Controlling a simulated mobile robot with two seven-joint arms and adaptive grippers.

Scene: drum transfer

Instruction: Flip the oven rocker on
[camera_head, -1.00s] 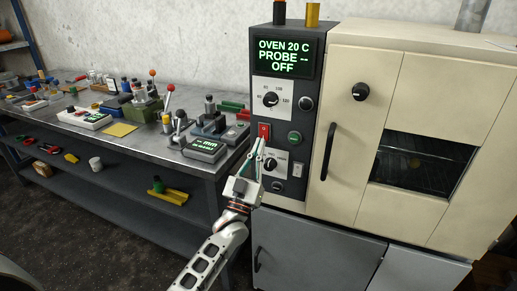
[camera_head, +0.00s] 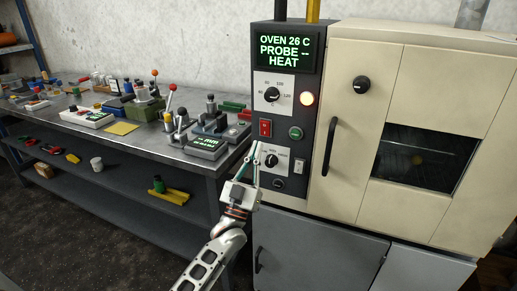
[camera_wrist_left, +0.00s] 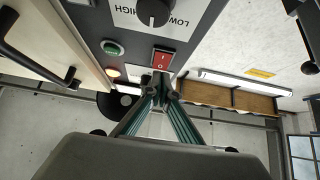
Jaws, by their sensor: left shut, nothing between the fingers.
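The red oven rocker (camera_head: 265,127) sits on the dark control panel, left of a green button. In the left wrist view the rocker (camera_wrist_left: 163,60) shows white marks, just beyond my fingertips. My left gripper (camera_head: 256,149) is shut and empty, a little below the rocker and apart from it in the head view. Its green fingers (camera_wrist_left: 162,82) come together in the left wrist view. The oven display (camera_head: 283,53) reads OVEN 26 C, PROBE --, HEAT. The round lamp (camera_head: 307,99) glows. My right gripper is not in view.
A knob (camera_head: 272,95) sits above the rocker and a fan knob (camera_head: 271,160) below it, close to my fingers. The oven door handle (camera_head: 329,146) sticks out to the right. A cluttered workbench (camera_head: 150,140) stands to the left.

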